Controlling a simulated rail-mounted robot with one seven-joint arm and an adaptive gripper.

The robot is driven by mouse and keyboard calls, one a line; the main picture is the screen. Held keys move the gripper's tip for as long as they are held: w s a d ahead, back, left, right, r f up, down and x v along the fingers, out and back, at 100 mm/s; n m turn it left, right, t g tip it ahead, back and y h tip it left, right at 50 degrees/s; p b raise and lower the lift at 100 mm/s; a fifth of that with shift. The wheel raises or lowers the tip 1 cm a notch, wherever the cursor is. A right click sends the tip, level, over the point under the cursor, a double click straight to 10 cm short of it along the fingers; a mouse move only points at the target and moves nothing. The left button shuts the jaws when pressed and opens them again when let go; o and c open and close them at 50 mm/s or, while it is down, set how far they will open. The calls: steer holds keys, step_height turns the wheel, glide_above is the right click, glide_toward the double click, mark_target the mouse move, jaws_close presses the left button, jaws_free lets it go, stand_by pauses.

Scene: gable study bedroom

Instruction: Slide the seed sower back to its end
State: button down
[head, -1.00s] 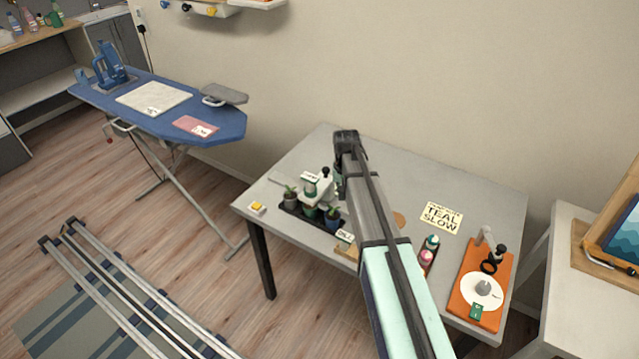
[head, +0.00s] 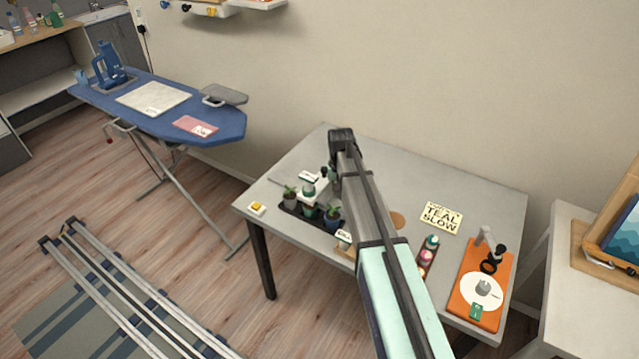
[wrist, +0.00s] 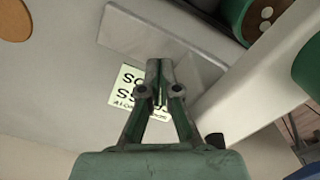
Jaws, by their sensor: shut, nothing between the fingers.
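The seed sower (head: 314,196), a white carriage with a green cylinder and a dark knob, stands over a dark tray of potted plants (head: 290,210) at the table's left. In the wrist view its white body (wrist: 262,85) fills the right side, close beside my gripper (wrist: 160,68). My gripper's fingers are together with nothing between them. They point at the grey surface near a pale green label (wrist: 128,88), which they partly cover. I cannot tell whether they touch the sower. In the head view my arm hides part of the area right of the sower.
The grey table (head: 455,190) is clear at the back right. A TEAL SLOW card (head: 441,217), a small rack of bottles (head: 428,255) and an orange board (head: 465,300) lie to the right. A yellow-and-white block (head: 257,208) sits near the left corner.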

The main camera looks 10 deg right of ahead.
steer(key=shift+w+a+p, duration=0.15)
steer(key=shift+w+a, duration=1.75)
steer(key=shift+a, duration=0.5)
steer(key=shift+w+a+p, duration=0.1)
steer(key=shift+w+a, duration=1.8)
steer(key=shift+a, duration=0.5)
steer(key=shift+w+a+p, duration=0.15)
steer(key=shift+w+a, duration=1.75)
steer(key=shift+a, duration=0.5)
steer(key=shift+s+d, duration=0.85)
steer(key=shift+d, duration=0.2)
step_height(320, 180, up, 12)
steer(key=p, duration=0.5)
